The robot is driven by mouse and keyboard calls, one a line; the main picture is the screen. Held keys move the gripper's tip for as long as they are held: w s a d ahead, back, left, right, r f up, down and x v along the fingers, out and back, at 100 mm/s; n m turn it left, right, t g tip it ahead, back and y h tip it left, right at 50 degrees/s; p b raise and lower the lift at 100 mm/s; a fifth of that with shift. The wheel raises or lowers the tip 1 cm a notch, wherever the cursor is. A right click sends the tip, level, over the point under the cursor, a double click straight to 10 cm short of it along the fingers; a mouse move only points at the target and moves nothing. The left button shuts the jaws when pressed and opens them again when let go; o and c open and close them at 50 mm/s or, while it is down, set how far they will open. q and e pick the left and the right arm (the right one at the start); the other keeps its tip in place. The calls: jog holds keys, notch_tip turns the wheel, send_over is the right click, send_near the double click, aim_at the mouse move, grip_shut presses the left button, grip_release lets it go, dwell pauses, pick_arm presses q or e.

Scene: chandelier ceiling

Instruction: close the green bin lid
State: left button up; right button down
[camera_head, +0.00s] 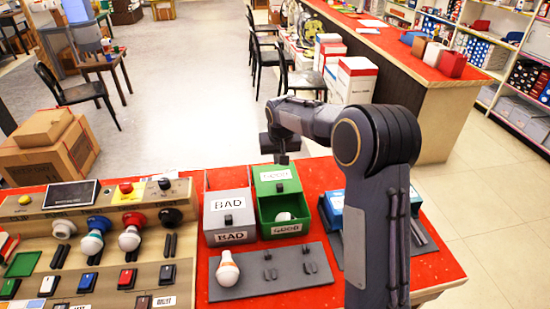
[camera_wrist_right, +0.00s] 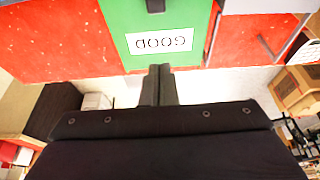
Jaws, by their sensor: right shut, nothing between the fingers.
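The green bin (camera_head: 264,212) stands on the red table, with a white bulb (camera_head: 284,217) visible inside. Its green lid (camera_head: 264,187), labelled GOOD with a small dark knob, sits back toward the far side, so the front of the bin is uncovered. The lid (camera_wrist_right: 118,18) also shows upside down in the right wrist view. My right gripper (camera_head: 283,158) is shut and empty at the lid's far edge. Its fingertips (camera_wrist_right: 159,72) appear beside that edge; I cannot tell whether they touch. My left gripper is not in view.
A grey bin (camera_head: 213,226) labelled BAD, with its lid covering it, stands directly left of the green bin. A grey tray (camera_head: 290,277) with a bulb (camera_head: 227,270) lies in front. A blue box (camera_head: 331,208) is to the right. A wooden test panel (camera_head: 100,230) fills the left.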

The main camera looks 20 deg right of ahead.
aim_at(276, 175)
jog(key=p+x, duration=0.1)
jog(key=x, duration=0.5)
jog(key=shift+f, duration=0.4)
jog(key=s, duration=0.1)
jog(key=s+p, duration=0.1)
jog(key=s, duration=0.1)
jog(key=shift+s+a+r, duration=0.1)
jog(key=shift+a, duration=0.3)
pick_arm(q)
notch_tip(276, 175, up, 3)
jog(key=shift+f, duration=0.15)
pick_arm(e)
jog(key=shift+s, duration=0.25)
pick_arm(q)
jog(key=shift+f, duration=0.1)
